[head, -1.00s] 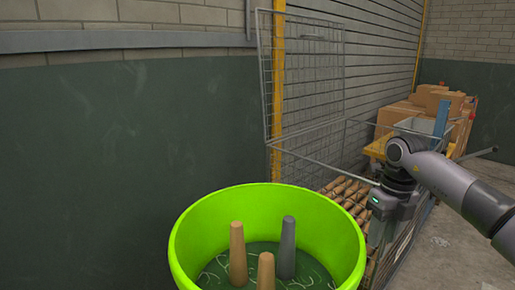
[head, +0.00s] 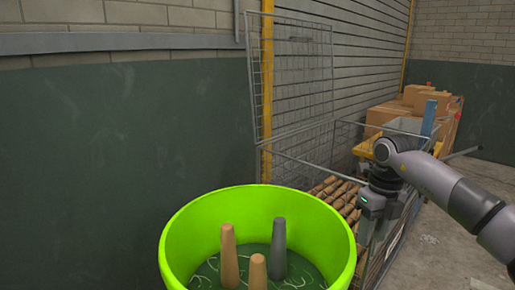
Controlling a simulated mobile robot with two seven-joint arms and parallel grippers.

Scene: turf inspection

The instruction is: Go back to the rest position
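My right gripper (head: 368,232) hangs pointing down in the right part of the head view, at the end of my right arm. It is to the right of a bright green round tub (head: 190,225), apart from the tub's rim as far as I can see. Its fingers are small and dark, and I cannot make out whether they are apart or together. I see nothing clearly held in it. My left gripper is outside the view.
The tub holds two tan cones (head: 229,255) (head: 258,272) and a grey cone (head: 279,250). Behind my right gripper stands a wire cage (head: 290,85) with wooden rollers (head: 330,190). Cardboard boxes (head: 420,98) are stacked farther back. Concrete floor (head: 450,240) is clear at right.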

